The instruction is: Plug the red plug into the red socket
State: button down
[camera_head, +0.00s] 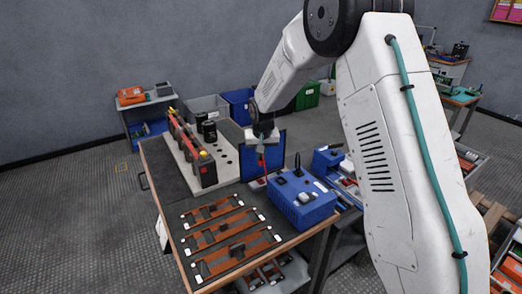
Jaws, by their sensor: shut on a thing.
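My gripper (262,141) points down over the far middle of the workbench, in front of a blue panel. It is shut on a slim red piece, which looks like the red plug (264,163) and hangs roughly upright below the jaws. The grip itself is too small to see in detail. A blue box (303,204) with dark and white fittings on top stands on the bench, nearer and to the right of the plug. I cannot make out the red socket for certain, nor whether the plug's lower end touches anything.
A grey plate (226,166) bears a row of black units with red and yellow tops (205,170), left of my gripper. Several brown strips with white ends (237,254) lie at the bench's front. Another blue box (327,160) stands to the right. My arm hides much of the right side.

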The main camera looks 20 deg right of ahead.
jog(key=shift+f, duration=3.55)
jog(key=shift+f, duration=0.35)
jog(key=c, duration=1.5)
grip_release()
jog(key=v, duration=0.7)
jog(key=shift+s+r, duration=0.1)
jog(key=shift+r, duration=0.3)
jog(key=s+r, duration=0.7)
jog(key=s, duration=0.8)
jog(key=s+d+r+n+g, duration=0.1)
jog(key=s+r, duration=0.6)
jog(key=s, duration=0.8)
jog(key=s+r+n, duration=0.1)
jog(key=s+r, duration=0.6)
jog(key=s, duration=0.8)
jog(key=shift+d+r+g+y, duration=0.25)
jog(key=shift+r+g+y, duration=0.05)
jog(key=shift+r+g, duration=0.1)
